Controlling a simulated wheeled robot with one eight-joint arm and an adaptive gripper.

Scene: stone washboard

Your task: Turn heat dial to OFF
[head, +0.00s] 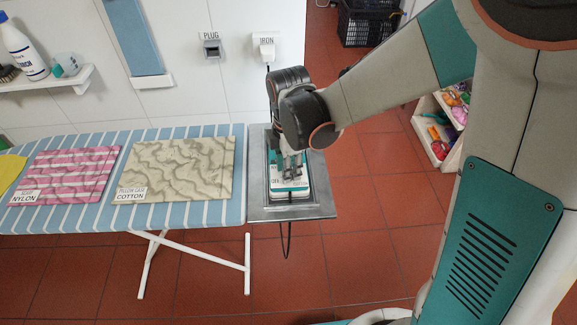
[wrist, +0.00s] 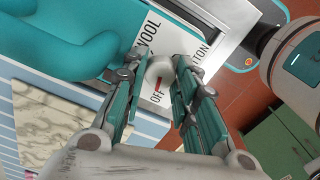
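The iron (head: 291,190), white and teal, rests on a grey metal plate (head: 322,208) at the right end of the ironing board; my arm partly covers it. Its teal handle (wrist: 65,50) fills the upper left of the wrist view. The heat dial (wrist: 159,68) is a small white knob on a white face with labels reading WOOL, OFF and one partly hidden, ending in "TON". A red mark (wrist: 160,84) sits between the knob and the OFF label. My gripper (wrist: 160,62) points at the dial with its fingers spread, one on each side of the knob. Firm contact is not clear.
Pink nylon (head: 75,172) and beige cotton (head: 185,165) cloths lie on the striped ironing board (head: 190,215). Wall sockets labelled PLUG (head: 211,48) and IRON (head: 264,45) are behind; a dark cord runs from the IRON one.

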